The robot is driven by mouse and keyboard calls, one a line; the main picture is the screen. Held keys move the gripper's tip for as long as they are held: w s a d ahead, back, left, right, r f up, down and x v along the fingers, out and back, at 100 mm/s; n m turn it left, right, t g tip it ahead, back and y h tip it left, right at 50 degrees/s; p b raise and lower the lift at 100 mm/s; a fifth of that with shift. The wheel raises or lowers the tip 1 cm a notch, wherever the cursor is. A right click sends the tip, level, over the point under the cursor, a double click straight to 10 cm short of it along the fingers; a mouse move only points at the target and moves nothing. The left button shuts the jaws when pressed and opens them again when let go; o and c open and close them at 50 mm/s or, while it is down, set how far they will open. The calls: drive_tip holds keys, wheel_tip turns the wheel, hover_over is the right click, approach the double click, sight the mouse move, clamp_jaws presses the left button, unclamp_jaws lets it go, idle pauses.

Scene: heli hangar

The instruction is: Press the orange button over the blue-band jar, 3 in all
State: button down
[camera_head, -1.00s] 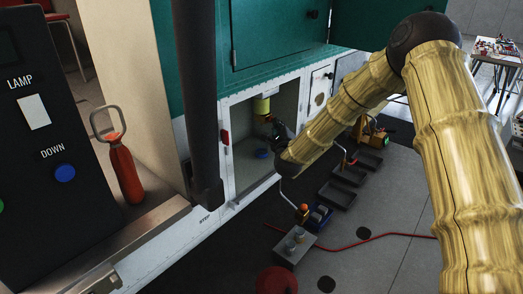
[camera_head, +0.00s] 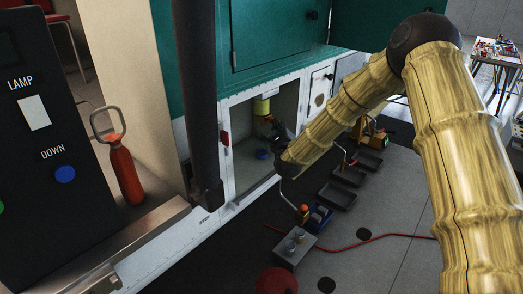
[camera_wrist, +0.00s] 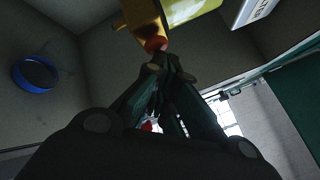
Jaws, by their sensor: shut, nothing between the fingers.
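The orange-red button (camera_wrist: 155,44) shows in the wrist view at the end of a yellow housing (camera_wrist: 143,16). My gripper (camera_wrist: 168,62) is shut and empty, its fingertips right at the button; I cannot tell whether they touch it. In the head view, my gripper (camera_head: 277,128) is inside the open white compartment, partly hidden by my arm. A dark round thing with a blue band (camera_wrist: 36,74), likely the jar, is at the left of the wrist view. A small blue item (camera_head: 262,154) shows on the compartment floor in the head view.
A yellow container (camera_head: 261,106) hangs in the compartment, and a white label (camera_wrist: 254,10) shows beside it in the wrist view. The compartment's side walls are close around my gripper. A red bottle (camera_head: 125,174) stands on the ledge at left. Dark trays (camera_head: 338,196) lie on the floor.

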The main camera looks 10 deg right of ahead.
drive_tip(key=shift+w+a, duration=0.1)
idle(0.3)
drive_tip(key=shift+w+a+r+b, duration=0.15)
drive_tip(key=shift+w+a+b, duration=0.05)
drive_tip(key=shift+b, duration=0.3)
drive_tip(key=shift+s+b, duration=0.1)
drive_tip(key=shift+b, duration=0.25)
drive_tip(key=shift+s+d, duration=0.15)
drive_tip(key=shift+d, duration=0.05)
drive_tip(key=s+d, duration=0.1)
drive_tip(key=s, duration=0.1)
drive_tip(key=s+d, duration=0.2)
drive_tip(key=shift+s+d+b, duration=0.3)
idle(0.4)
drive_tip(key=shift+f, duration=0.2)
idle(1.7)
